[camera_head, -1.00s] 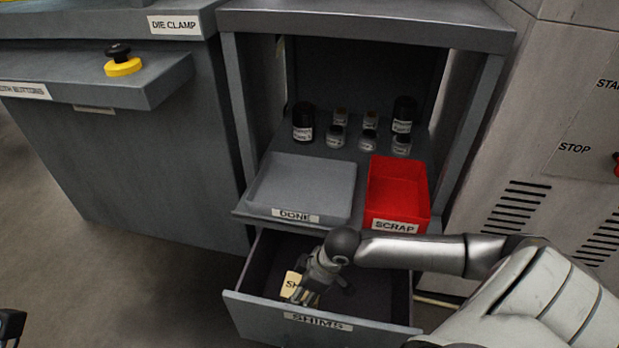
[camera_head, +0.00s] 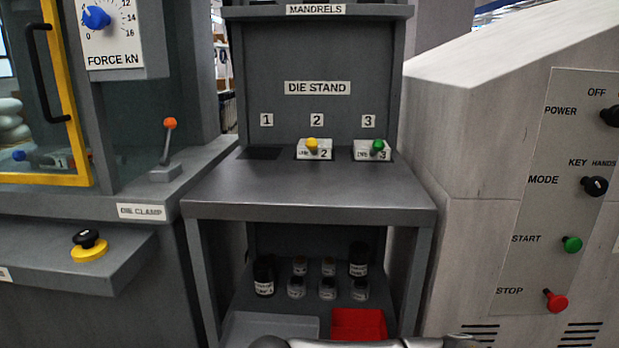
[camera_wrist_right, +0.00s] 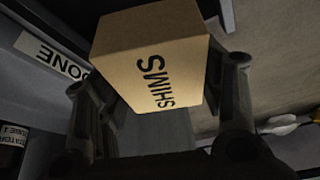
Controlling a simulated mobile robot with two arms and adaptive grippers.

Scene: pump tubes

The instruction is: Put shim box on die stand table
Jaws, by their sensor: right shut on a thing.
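The shim box (camera_wrist_right: 150,50) is a tan cardboard box marked SHIMS. In the right wrist view it sits between the two fingers of my right gripper (camera_wrist_right: 158,76), which is shut on it. The die stand table (camera_head: 310,190) is the grey tabletop in the middle of the head view, with its front and middle bare. In the head view only part of my right arm shows at the bottom edge; the right gripper and the box are out of that view. My left gripper is not in view.
At the table's back, yellow-knobbed die 2 (camera_head: 314,152) and green-knobbed die 3 (camera_head: 373,152) stand below the DIE STAND sign; slot 1 (camera_head: 262,153) looks empty. Below are several jars, a grey tray (camera_head: 270,326) and a red bin (camera_head: 358,324). Machines flank both sides.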

